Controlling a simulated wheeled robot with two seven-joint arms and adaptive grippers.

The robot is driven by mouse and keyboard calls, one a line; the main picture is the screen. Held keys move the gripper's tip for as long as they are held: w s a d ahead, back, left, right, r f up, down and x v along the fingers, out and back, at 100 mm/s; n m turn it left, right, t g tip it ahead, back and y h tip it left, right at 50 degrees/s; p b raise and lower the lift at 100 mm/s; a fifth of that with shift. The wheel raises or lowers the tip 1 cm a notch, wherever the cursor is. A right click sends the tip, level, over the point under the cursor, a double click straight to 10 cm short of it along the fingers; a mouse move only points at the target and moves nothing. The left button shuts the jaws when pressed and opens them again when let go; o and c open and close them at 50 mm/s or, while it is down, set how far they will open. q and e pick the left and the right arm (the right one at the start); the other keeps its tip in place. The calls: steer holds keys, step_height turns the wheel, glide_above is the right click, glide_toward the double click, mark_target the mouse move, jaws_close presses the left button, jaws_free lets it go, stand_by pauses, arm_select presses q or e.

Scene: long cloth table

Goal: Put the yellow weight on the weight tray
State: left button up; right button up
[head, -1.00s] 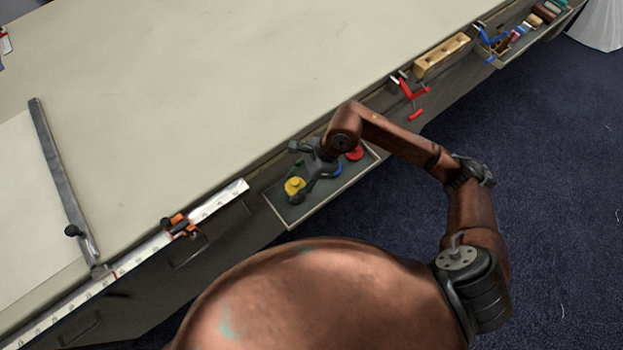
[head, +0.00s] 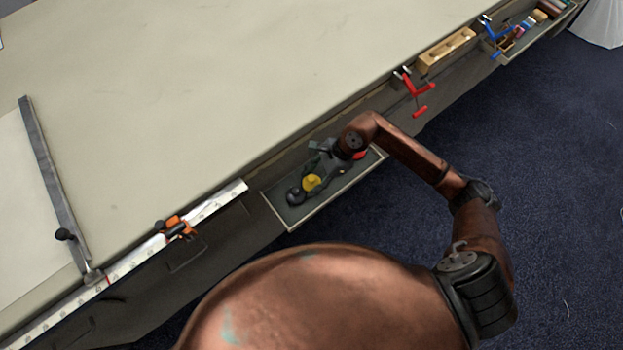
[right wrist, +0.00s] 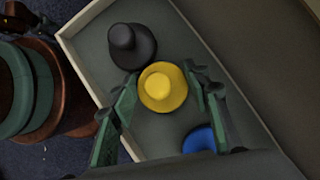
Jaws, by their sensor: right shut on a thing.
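The yellow weight (head: 312,182) is a round disc with a knob, seen from above in the right wrist view (right wrist: 163,87). It is in the weight tray (head: 291,224), a shallow tray with a pale rim at the table's front side. My right gripper (head: 314,177) is down at the tray and shut on the yellow weight, with a finger on either side of it in the right wrist view (right wrist: 163,88). Whether the weight touches the tray floor I cannot tell. My left gripper is out of view.
A black weight (right wrist: 132,46) stands close beside the yellow one. A blue weight (right wrist: 201,139) and a red weight (head: 360,155) are in the tray too. A ruler (head: 120,268) with an orange clamp (head: 175,228) runs along the table edge (head: 250,60). Red clamps (head: 415,92) hang further right.

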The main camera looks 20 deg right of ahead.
steer(key=o, duration=1.6)
steer(key=shift+d+r, duration=0.1)
steer(key=shift+r, duration=0.1)
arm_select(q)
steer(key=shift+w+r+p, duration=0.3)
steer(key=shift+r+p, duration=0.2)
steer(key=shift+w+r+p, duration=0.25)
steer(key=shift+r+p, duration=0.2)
arm_select(e)
steer(key=v, duration=1.1)
steer(key=shift+d+r, duration=0.15)
steer(key=shift+r, duration=0.2)
